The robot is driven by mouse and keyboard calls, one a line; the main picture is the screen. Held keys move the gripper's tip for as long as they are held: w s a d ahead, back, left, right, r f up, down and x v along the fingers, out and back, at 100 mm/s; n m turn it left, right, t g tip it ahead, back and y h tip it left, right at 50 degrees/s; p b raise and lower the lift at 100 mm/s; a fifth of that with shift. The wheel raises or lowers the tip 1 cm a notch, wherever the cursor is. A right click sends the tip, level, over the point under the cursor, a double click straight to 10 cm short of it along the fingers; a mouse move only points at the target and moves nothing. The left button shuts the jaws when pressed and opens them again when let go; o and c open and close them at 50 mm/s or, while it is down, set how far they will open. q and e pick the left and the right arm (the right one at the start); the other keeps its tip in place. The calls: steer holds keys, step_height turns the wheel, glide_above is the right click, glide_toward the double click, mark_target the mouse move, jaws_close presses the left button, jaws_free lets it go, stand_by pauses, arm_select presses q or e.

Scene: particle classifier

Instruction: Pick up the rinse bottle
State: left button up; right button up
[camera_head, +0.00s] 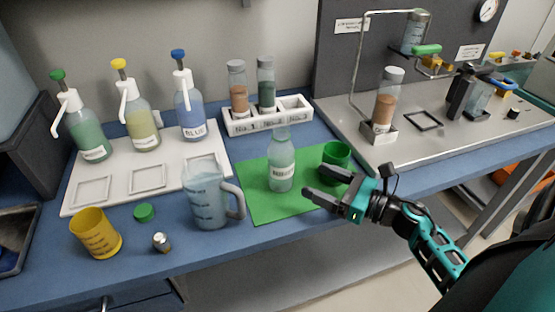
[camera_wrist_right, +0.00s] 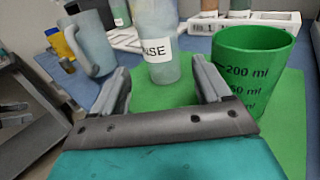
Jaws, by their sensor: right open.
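The rinse bottle (camera_head: 281,165) is a clear, pale bottle with a white label, standing upright on the green mat (camera_head: 251,207). In the right wrist view the bottle (camera_wrist_right: 156,68) stands just beyond my open fingers, roughly midway between them, with part of its label reading "NSE"; its top is cut off there. My right gripper (camera_head: 315,186) is open and empty, to the right of the bottle in the head view and apart from it. The gripper also shows in the right wrist view (camera_wrist_right: 162,88).
A green cup (camera_head: 337,155) stands on the mat close to my right gripper. A clear pitcher (camera_head: 207,196) stands left of the bottle. A white rack (camera_head: 240,124) with two vials is behind. A yellow cup (camera_head: 96,236) stands at the left front.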

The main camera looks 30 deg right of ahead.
mark_target(292, 169)
steer(key=x, duration=0.4)
steer(key=p+x, duration=0.1)
steer(key=x, duration=0.3)
steer(key=shift+w+a, duration=0.1)
steer(key=shift+w, duration=0.1)
steer(key=shift+w+a, duration=0.15)
steer(key=shift+w, duration=0.15)
steer(key=c, duration=1.1)
steer(key=shift+r, duration=0.2)
